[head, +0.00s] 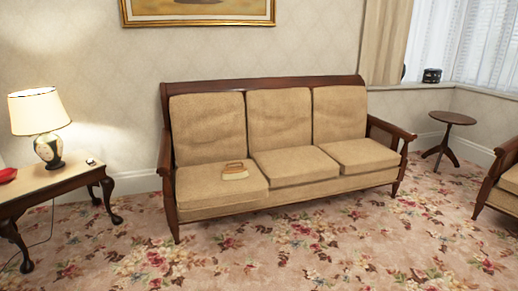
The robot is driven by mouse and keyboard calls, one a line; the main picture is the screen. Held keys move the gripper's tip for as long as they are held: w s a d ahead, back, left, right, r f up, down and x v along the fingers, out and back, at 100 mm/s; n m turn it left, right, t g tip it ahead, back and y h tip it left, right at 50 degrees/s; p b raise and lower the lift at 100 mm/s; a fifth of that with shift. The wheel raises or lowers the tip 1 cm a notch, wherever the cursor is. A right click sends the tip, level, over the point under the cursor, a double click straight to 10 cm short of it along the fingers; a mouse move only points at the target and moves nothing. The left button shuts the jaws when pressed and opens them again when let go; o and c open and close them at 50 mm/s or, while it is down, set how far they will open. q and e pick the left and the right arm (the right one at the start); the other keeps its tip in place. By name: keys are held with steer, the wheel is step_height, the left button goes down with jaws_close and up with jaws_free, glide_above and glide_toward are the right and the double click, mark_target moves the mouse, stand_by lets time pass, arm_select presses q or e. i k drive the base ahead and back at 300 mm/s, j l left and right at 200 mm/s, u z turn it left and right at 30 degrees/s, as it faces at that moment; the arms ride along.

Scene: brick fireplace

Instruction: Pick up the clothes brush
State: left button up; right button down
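The clothes brush (235,171) lies on the left seat cushion of the sofa (290,188), near that cushion's right back part. It looks small, with a brown upper edge and a pale lower part. It is fully in sight, with nothing on top of it. Neither of my grippers shows in the head view.
A side table (62,182) with a lit lamp (39,120) stands at the left, with a red object (7,175) on it. A small round table (452,118) and part of an armchair (500,184) are at the right. The flowered carpet (290,250) before the sofa is clear.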

mark_target(235, 173)
steer(key=i+z, duration=0.2)
steer(key=i, duration=0.3)
steer(key=i+j+z, duration=0.15)
steer(key=i, duration=0.35)
steer(key=i+j+z, duration=0.2)
steer(key=i, duration=0.25)
